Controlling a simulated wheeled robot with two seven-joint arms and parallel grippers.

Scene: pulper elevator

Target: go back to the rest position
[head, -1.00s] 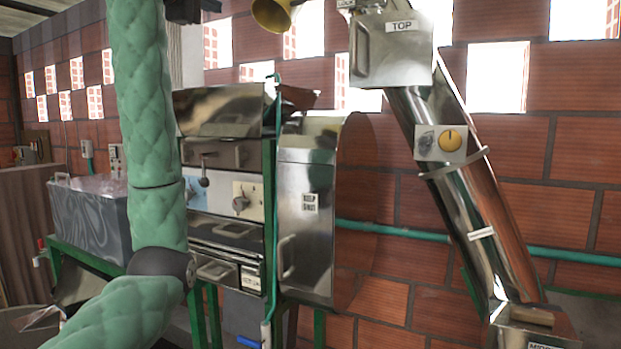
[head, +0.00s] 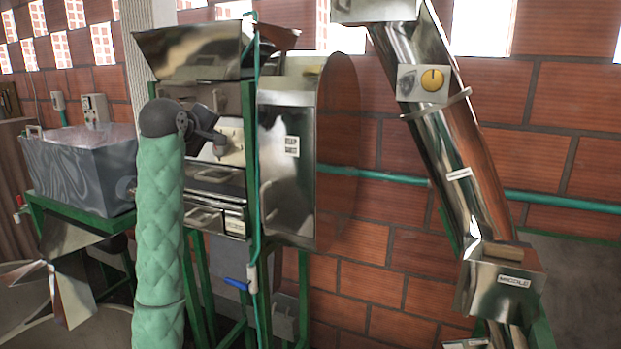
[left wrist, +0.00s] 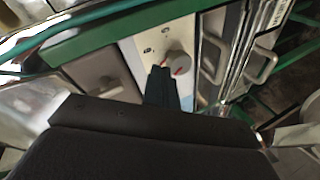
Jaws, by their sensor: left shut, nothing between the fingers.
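My left arm rises from the bottom of the head view. Its dark left gripper (head: 220,142) points right, in front of the metal machine's panel (head: 232,152). In the left wrist view the two dark fingers (left wrist: 161,75) are together and hold nothing. Beyond their tips is a round grey knob (left wrist: 179,63) with a red mark, on a pale panel (left wrist: 140,62). I cannot tell whether the fingers touch it. My right gripper is in neither view.
A metal cabinet (head: 286,190) stands right of the machine. A slanted metal chute (head: 455,160) with a yellow knob (head: 432,79) leads to a lower box (head: 500,285). A grey tank (head: 85,172) is at left. A green pipe (head: 540,196) runs along the brick wall.

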